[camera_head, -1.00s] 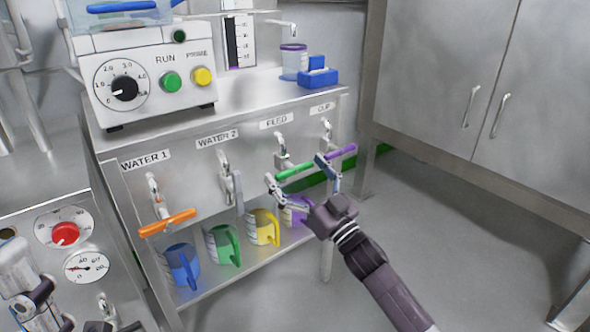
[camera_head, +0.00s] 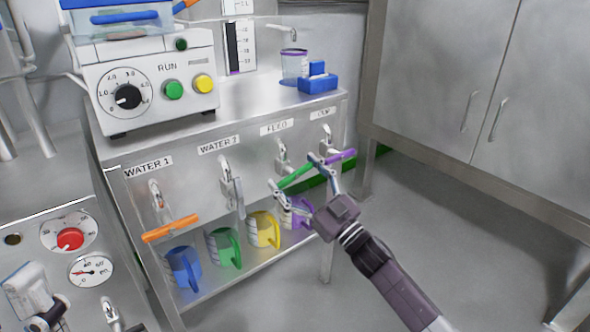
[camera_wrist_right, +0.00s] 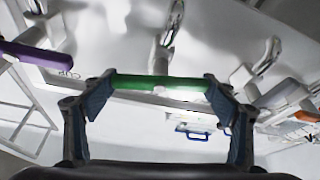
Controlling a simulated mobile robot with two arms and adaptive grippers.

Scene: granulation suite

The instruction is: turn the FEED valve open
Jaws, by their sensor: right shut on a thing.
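The FEED valve has a green bar handle (camera_head: 297,177) below the FEED label (camera_head: 277,127) on the bench front. The handle slants up to the right. My right gripper (camera_head: 296,174) is shut on it. In the right wrist view the green handle (camera_wrist_right: 160,82) spans between the two fingertips, one at each end. The valve's metal body (camera_head: 283,152) shows above the handle. I cannot make out my left gripper.
WATER 2's grey handle (camera_head: 238,192) hangs upright, and WATER 1's orange handle (camera_head: 170,228) lies nearly level. Several coloured jugs, such as the yellow one (camera_head: 262,229), stand on the shelf below.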

